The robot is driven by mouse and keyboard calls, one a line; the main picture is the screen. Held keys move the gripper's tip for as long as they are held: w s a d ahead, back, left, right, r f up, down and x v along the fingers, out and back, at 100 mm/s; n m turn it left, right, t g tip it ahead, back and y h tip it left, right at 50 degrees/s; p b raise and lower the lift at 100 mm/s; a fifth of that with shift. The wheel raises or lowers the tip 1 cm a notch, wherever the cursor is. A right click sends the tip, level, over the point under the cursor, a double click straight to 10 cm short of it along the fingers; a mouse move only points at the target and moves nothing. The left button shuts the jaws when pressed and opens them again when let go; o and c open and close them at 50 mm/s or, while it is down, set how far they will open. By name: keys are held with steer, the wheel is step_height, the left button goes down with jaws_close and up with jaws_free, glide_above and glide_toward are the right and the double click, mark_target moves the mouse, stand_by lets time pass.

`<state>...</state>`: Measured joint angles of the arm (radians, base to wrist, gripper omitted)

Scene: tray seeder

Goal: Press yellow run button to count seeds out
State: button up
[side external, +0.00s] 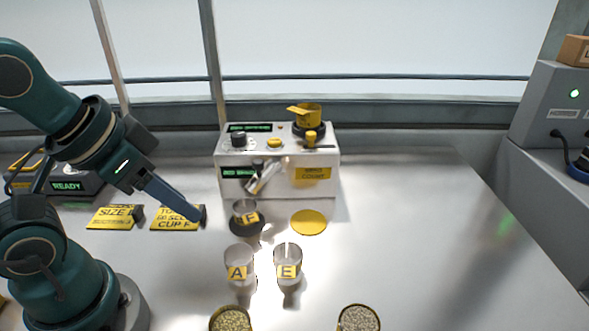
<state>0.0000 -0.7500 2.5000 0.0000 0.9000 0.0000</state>
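The seed counter (228,158) is a pale box at the back middle of the table. A low yellow button (274,143) sits on its top, between a black knob (239,139) and a yellow lever (310,137). A yellow hopper (308,114) stands at the top right. A metal spout (263,178) slopes from the front above clear cup F (244,206), which stands on a dark disc. My gripper (202,215) is left of cup F, low over the table and apart from the counter. Its fingers overlap in this view, so their opening is unclear.
Cups A (238,258) and E (288,258) stand in front, with seed dishes (231,319) (359,318) nearer. A yellow disc (309,222) lies right of cup F. Yellow cards (115,217) (177,218) lie at left. The right side of the table is clear.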

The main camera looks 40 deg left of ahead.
jaws_close()
stand_by(1.9)
